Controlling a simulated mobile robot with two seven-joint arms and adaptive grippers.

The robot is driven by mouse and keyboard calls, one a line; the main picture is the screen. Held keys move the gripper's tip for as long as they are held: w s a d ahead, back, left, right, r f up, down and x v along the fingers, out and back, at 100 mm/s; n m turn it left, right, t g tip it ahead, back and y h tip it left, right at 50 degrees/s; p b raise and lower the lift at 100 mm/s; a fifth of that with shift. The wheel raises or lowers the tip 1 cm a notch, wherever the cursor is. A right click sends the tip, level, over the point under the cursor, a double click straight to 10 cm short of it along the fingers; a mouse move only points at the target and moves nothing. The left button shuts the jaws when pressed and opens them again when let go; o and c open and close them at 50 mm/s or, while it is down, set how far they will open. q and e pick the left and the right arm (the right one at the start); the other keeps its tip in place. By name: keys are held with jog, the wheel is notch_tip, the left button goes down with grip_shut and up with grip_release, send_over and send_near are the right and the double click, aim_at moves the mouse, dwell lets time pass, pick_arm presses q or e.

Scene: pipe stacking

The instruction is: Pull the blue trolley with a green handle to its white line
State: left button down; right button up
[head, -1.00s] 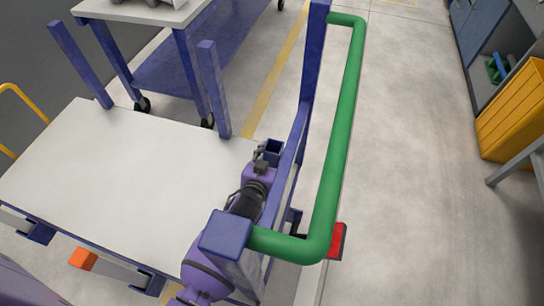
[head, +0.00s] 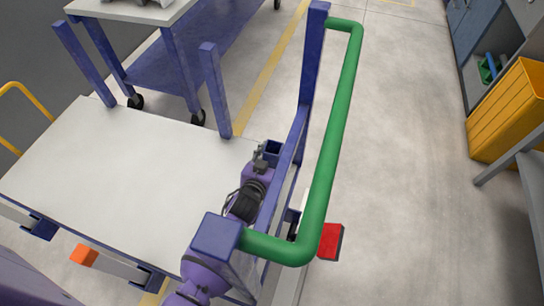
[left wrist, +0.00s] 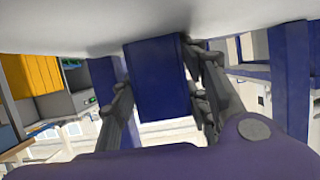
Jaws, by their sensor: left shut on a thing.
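The blue trolley (head: 105,180) has a white deck, blue corner posts and a green handle (head: 325,165). It fills the left and middle of the head view. My left gripper (head: 266,158) is at the trolley's handle end, low between the blue frame bars and partly hidden by them. In the left wrist view my gripper's dark fingers (left wrist: 163,100) stand on both sides of a blue square post (left wrist: 158,78), under a white surface. It is shut on this post. My right gripper is not in view. I cannot make out a white floor line for certain.
A second blue trolley (head: 185,70) with a white top stands behind. A yellow floor line (head: 272,68) runs between. A yellow crate (head: 505,115) and grey shelving (head: 480,60) stand at right. The floor (head: 410,150) right of the handle is clear. A red block (head: 330,242) lies by the handle's near corner.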

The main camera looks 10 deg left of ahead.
pick_arm(q)
jog(key=shift+w+d+r, duration=0.2)
jog(key=shift+w+r, duration=0.15)
jog(key=shift+w, duration=0.05)
jog(key=c, duration=1.4)
grip_release()
jog(key=o, duration=0.5)
jog(key=shift+w+f, duration=0.1)
jog(key=shift+f, duration=0.2)
jog(key=shift+s+r, duration=0.1)
jog(key=shift+s, duration=0.6)
jog(key=v, duration=1.1)
jog(key=shift+r, duration=0.1)
